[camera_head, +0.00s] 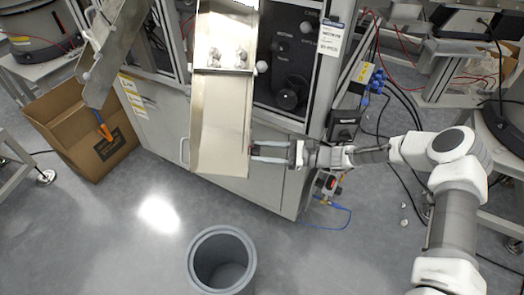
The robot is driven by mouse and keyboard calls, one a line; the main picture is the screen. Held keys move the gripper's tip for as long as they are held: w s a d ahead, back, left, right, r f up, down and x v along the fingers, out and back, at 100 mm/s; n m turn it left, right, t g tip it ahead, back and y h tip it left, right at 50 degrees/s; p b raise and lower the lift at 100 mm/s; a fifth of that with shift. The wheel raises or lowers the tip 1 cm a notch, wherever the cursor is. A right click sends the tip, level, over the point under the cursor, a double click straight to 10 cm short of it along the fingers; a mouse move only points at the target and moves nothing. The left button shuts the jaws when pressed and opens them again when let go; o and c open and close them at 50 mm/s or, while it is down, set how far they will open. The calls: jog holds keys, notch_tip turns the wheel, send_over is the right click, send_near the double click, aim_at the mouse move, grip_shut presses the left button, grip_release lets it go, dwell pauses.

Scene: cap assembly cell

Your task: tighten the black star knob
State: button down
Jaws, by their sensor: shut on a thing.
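My gripper (254,151) reaches in from the right, its two long pale fingers pointing left. Its fingertips are at the right edge of the metal chute (220,125), closed on a small dark thing there. I take this to be the black star knob, though the fingertips mostly hide it and its star shape cannot be made out. How tight it sits cannot be told. A separate round black knob (290,93) is on the black panel, above and right of my fingertips, and my gripper is apart from it.
A grey bin (194,262) stands on the floor below the chute. A cardboard box (65,135) is at the left, under a second chute (118,50). A black box (343,125) with blue fittings and cables is above my wrist. Open floor lies at front centre.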

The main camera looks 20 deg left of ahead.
jog(key=shift+c, duration=1.7)
grip_release()
jog(key=v, duration=0.7)
jog(key=shift+d+p, duration=0.3)
jog(key=shift+p, duration=0.05)
